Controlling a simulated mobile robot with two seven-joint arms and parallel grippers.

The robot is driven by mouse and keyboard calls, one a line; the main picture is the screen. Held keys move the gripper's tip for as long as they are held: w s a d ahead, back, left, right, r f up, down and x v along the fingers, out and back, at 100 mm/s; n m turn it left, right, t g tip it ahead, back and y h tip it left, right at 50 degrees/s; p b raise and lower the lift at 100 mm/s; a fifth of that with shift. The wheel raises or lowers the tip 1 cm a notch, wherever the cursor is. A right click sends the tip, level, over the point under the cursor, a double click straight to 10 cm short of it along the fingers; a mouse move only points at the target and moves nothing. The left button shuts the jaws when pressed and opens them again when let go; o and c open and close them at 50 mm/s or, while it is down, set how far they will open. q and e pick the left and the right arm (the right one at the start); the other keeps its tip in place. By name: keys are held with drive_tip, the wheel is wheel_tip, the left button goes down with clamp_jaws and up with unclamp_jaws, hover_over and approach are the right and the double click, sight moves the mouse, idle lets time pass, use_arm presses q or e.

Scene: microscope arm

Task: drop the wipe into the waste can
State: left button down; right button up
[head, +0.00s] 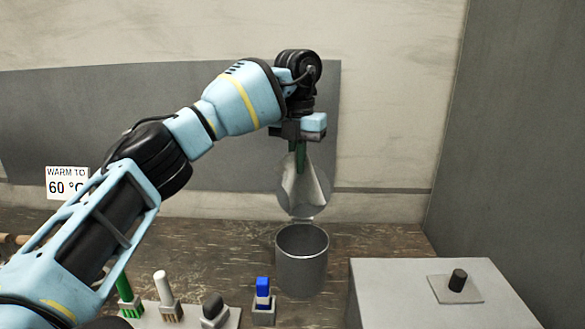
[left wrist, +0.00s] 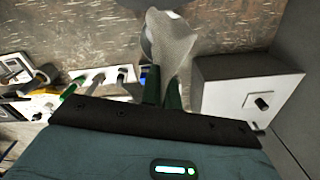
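The wipe (head: 306,186) is a pale, thin cloth hanging from my left gripper (head: 299,158) in the head view. It also shows in the left wrist view (left wrist: 174,48), pinched between the two dark green fingers (left wrist: 162,95). The waste can (head: 302,270) is a grey metal cylinder with its top open, standing below the wipe. Its round lid (head: 284,193) stands raised at the back, behind the wipe. The wipe hangs above the rim, apart from it as far as I can tell. In the left wrist view the wipe hides most of the can. My right gripper is not in view.
A grey box (head: 400,300) with a black knob (head: 458,280) stands right of the can. In front are a blue-topped item (head: 263,292) and a rack (head: 185,316) with several tools. A sign (head: 67,184) reads "WARM TO 60 °C". The wall is close behind.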

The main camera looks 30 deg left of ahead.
use_arm(q)
wheel_tip(320, 180, down, 6)
drive_tip(key=shift+s+d+r+b, duration=0.1)
drive_tip(key=shift+s+b, duration=0.05)
drive_tip(key=shift+b, duration=0.7)
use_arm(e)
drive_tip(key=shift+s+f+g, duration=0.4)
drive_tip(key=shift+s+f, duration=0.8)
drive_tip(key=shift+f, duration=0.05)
use_arm(q)
drive_tip(key=c, duration=2.1)
unclamp_jaws()
drive_tip(key=o, duration=1.8)
drive_tip(key=shift+r, duration=0.2)
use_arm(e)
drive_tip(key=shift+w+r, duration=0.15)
